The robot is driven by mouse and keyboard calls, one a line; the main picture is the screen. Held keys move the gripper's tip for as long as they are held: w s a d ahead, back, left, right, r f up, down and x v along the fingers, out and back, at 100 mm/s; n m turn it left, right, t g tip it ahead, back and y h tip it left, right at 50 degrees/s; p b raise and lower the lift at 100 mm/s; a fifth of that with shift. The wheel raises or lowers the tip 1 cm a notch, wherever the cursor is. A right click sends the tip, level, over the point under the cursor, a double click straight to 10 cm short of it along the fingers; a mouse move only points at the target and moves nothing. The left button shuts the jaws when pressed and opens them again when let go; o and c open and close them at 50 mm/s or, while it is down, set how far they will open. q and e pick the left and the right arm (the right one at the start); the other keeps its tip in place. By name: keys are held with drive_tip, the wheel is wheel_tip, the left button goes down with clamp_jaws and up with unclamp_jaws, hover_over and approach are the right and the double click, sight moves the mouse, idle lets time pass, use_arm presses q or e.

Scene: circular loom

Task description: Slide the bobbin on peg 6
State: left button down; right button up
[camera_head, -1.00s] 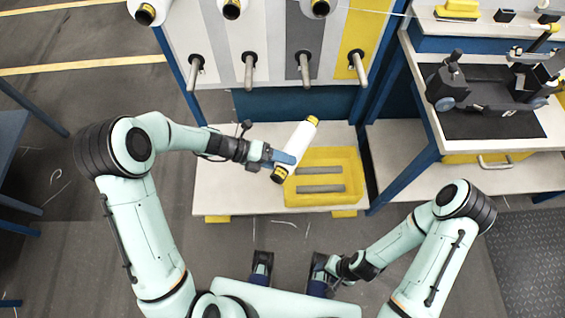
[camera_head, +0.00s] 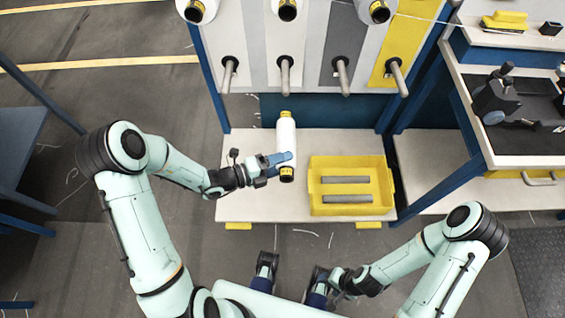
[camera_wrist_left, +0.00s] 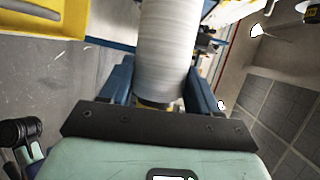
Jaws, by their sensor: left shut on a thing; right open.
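My left gripper (camera_head: 284,160) is shut on a white bobbin (camera_head: 286,136) with yellow and black ends. It holds the bobbin near its lower end, with the long axis pointing toward the rack. In the left wrist view the bobbin (camera_wrist_left: 167,50) stands between the two blue fingers. Bare grey pegs stick out of the rack in a row: one far left (camera_head: 228,76), two in the middle (camera_head: 285,76) (camera_head: 342,76), one on the yellow strip (camera_head: 397,78). No peg numbers are readable. The bobbin is apart from the pegs. My right gripper (camera_head: 292,272) is open and empty, low in front.
White bobbins (camera_head: 287,10) sit on the upper row. A yellow bin (camera_head: 351,162) with two grey rods stands on the white low shelf (camera_head: 245,200), right of the held bobbin. A workbench (camera_head: 530,163) with a black fixture is at right.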

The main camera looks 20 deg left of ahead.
sight(281, 139)
use_arm(q)
drive_tip(key=shift+w+a+f+b, duration=0.1)
drive_tip(key=shift+w+a+b, duration=0.2)
drive_tip(key=shift+w, duration=0.75)
drive_tip(key=shift+w+a+f+b, duration=0.1)
drive_tip(key=shift+w+a+b, duration=0.15)
drive_tip(key=shift+w, duration=0.8)
drive_tip(key=shift+w+a+f+b, duration=0.1)
drive_tip(key=shift+w+a+b, duration=0.2)
drive_tip(key=shift+w, duration=0.75)
drive_tip(key=shift+r, duration=0.1)
use_arm(e)
drive_tip(key=shift+w+d+f, duration=0.1)
drive_tip(key=shift+w+f, duration=0.2)
drive_tip(key=shift+f, duration=0.35)
use_arm(q)
drive_tip(key=shift+r+p, duration=0.1)
drive_tip(key=shift+p, duration=0.2)
use_arm(e)
drive_tip(key=shift+r, duration=0.2)
drive_tip(key=shift+r, duration=0.25)
use_arm(q)
drive_tip(key=shift+p, duration=0.5)
use_arm(e)
drive_tip(key=shift+w+r, duration=0.1)
drive_tip(key=shift+r, duration=0.2)
